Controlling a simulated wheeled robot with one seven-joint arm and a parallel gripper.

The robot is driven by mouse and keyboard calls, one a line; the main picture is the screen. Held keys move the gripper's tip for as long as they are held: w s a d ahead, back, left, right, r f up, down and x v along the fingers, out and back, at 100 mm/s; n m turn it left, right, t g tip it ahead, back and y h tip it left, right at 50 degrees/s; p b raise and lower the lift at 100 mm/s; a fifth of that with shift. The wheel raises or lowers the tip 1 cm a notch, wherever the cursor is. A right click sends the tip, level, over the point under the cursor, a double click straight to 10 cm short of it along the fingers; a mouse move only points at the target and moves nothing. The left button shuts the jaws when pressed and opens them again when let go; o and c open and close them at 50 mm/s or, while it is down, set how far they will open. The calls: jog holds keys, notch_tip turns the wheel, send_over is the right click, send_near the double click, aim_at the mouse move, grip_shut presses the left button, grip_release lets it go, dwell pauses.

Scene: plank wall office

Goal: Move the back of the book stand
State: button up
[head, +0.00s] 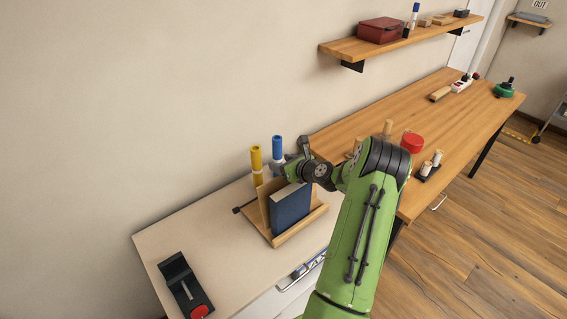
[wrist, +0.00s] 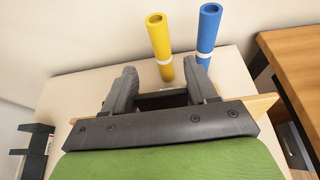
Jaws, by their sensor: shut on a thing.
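The book stand (head: 298,229) is a light wooden tray on the pale cabinet top. Its wooden back (head: 264,207) stands up, leaning, behind a dark blue book (head: 291,207). My gripper (head: 291,170) is at the upper right of the back, partly hidden by my own wrist. In the wrist view my gripper (wrist: 164,86) has its two grey fingers apart, closed on the stand's back, whose wooden edge (wrist: 262,104) shows at the right. The palm hides most of the stand and the book there.
A yellow tube (head: 256,160) and a blue tube (head: 277,150) stand close behind the stand. A black holder with a red knob (head: 199,312) lies at the cabinet's near left. A wooden table (head: 350,125) with several items adjoins at right.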

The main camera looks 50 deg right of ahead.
jog(key=w+f+g+p, duration=0.3)
jog(key=w+f+g, duration=0.1)
jog(key=w, duration=0.5)
jog(key=shift+d+f, duration=0.45)
jog(key=shift+f, duration=0.05)
jog(key=o, duration=1.4)
